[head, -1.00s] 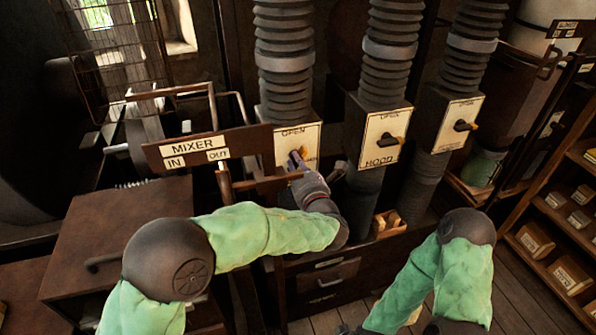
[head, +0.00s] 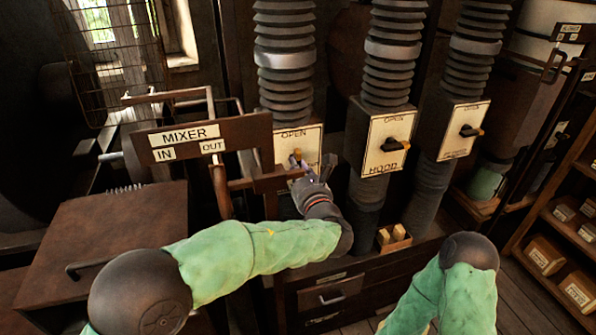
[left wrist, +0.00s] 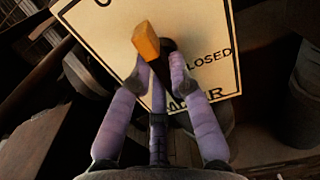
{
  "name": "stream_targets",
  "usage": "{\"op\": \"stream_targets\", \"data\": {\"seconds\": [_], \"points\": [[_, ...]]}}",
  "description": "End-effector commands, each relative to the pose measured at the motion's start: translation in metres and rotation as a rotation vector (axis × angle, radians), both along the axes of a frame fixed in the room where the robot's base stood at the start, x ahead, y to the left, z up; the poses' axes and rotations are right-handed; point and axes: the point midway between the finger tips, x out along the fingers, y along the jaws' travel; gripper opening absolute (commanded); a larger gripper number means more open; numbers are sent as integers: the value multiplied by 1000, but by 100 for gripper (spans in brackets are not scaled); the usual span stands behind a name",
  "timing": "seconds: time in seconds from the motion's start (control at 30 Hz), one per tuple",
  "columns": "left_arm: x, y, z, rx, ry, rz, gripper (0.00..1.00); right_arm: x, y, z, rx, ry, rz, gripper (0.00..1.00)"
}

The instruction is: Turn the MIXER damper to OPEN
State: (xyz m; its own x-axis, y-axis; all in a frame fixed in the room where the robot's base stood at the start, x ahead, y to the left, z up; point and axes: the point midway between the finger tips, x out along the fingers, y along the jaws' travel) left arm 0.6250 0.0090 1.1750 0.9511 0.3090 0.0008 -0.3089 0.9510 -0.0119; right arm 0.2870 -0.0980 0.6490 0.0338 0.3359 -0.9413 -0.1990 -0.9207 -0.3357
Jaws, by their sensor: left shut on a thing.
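The MIXER damper plate (head: 311,139) is a cream panel with OPEN at its top, under the left ribbed duct. CLOSED shows at its right side in the left wrist view (left wrist: 222,80). The damper handle (head: 296,156) has an orange-yellow tip (left wrist: 147,42) and a dark shank. It appears to point up towards the OPEN side, though its exact angle is hard to tell. My left gripper (head: 301,170) is shut on the handle, with purple fingers (left wrist: 158,75) on either side of it. My right gripper is out of view; only that arm shows at lower right.
The MIXER IN/OUT sign board (head: 200,138) and its frame stand just left of my left gripper. The HOOD damper plate (head: 386,143) and another damper plate (head: 462,131) are to the right, handles pointing right. Drawers (head: 335,295) lie below; shelves (head: 560,225) stand at far right.

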Motion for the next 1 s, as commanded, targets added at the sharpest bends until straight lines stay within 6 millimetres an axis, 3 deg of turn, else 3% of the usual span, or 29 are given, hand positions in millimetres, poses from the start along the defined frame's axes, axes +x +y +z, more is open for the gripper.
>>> {"op": "stream_targets", "data": {"seconds": [0.37,0.4,0.47,0.83,1.0], "points": [[0,-1,-3,-4,5,-1,0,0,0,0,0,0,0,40],[0,-1,-3,-4,5,-1,31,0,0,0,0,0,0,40],[0,-1,-3,-3,4,-1,44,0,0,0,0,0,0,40],[-2,-1,-1,-3,1,-1,44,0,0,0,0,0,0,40],[-20,-7,0,-4,1,-3,44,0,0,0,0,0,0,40]]}}
